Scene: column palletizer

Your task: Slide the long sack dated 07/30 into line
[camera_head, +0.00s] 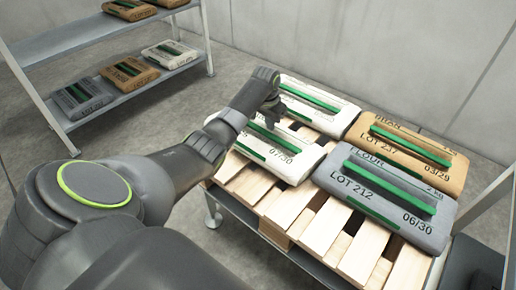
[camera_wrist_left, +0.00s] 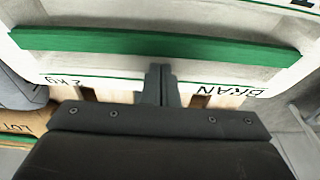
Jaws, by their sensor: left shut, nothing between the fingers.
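The long white sack dated 07/30 (camera_head: 291,166) lies on the near left of the wooden pallet, with a green bar along its top. My left arm partly covers its left end. My left gripper (camera_head: 274,112) is shut and empty, pointing down at this sack's far side. In the left wrist view the shut fingers (camera_wrist_left: 160,85) stand beside the edge of a white sack (camera_wrist_left: 110,68) marked BRAN. Whether they touch it is unclear. My right gripper is out of view.
Another white sack (camera_head: 338,121) lies behind, a brown sack (camera_head: 448,178) far right, and a grey FLOUR sack (camera_head: 345,187) near right. Bare pallet slats (camera_head: 325,228) show in front. A shelf rack (camera_head: 133,93) with sacks stands at left.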

